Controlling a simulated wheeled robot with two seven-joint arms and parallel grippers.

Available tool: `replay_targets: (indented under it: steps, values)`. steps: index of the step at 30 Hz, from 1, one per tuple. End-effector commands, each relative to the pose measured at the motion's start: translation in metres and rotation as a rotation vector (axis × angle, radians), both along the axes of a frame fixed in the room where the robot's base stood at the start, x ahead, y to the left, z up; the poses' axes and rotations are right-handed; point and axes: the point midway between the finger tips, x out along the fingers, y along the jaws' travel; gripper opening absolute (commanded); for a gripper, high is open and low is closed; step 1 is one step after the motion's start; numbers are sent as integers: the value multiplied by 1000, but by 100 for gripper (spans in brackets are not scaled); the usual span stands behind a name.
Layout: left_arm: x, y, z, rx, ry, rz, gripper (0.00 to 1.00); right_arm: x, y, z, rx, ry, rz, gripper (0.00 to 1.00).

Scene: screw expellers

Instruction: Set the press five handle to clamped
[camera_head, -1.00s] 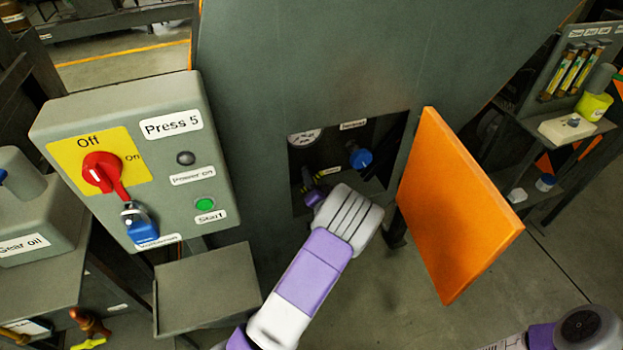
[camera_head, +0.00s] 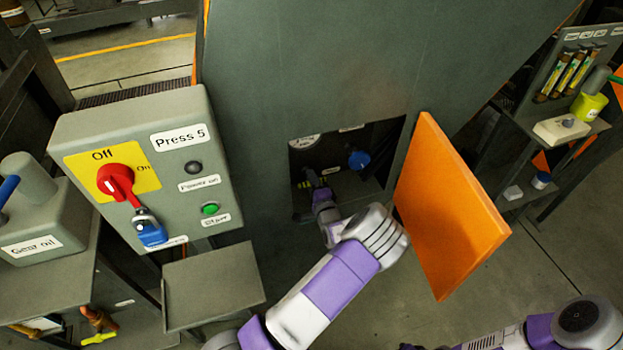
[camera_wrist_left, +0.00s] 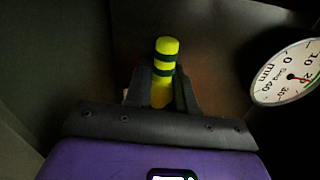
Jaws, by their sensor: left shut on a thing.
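A yellow-green handle with dark bands (camera_wrist_left: 166,50) stands out between my left gripper's fingers in the left wrist view. My left gripper (camera_wrist_left: 162,90) is shut on it, one dark finger on each side. In the head view my left gripper (camera_head: 311,178) reaches into the square opening in the press five front (camera_head: 300,70), where only a small bit of the handle shows beside the fingers. The small labels inside are too small to read. My right gripper is out of view; only part of my right arm shows at the lower right.
A round dial gauge (camera_wrist_left: 288,72) is close to the right of the handle in the wrist view. A blue knob (camera_head: 358,160) sits deeper in the opening. An orange door (camera_head: 448,210) stands open to the right. The Press 5 control box (camera_head: 185,165) is at left.

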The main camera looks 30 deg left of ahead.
Motion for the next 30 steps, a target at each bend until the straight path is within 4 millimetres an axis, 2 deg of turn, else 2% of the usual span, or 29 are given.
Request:
replay_targets:
  steps: [12, 28, 29, 30]
  values:
    - [0, 0, 1, 126, 143, 0, 0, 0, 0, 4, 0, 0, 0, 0]
    - [0, 1, 0, 141, 162, 1, 0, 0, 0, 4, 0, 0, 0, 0]
    - [0, 1, 0, 141, 162, 1, 31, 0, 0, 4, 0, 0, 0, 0]
    - [0, 1, 0, 141, 162, 1, 38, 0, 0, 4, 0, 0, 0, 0]
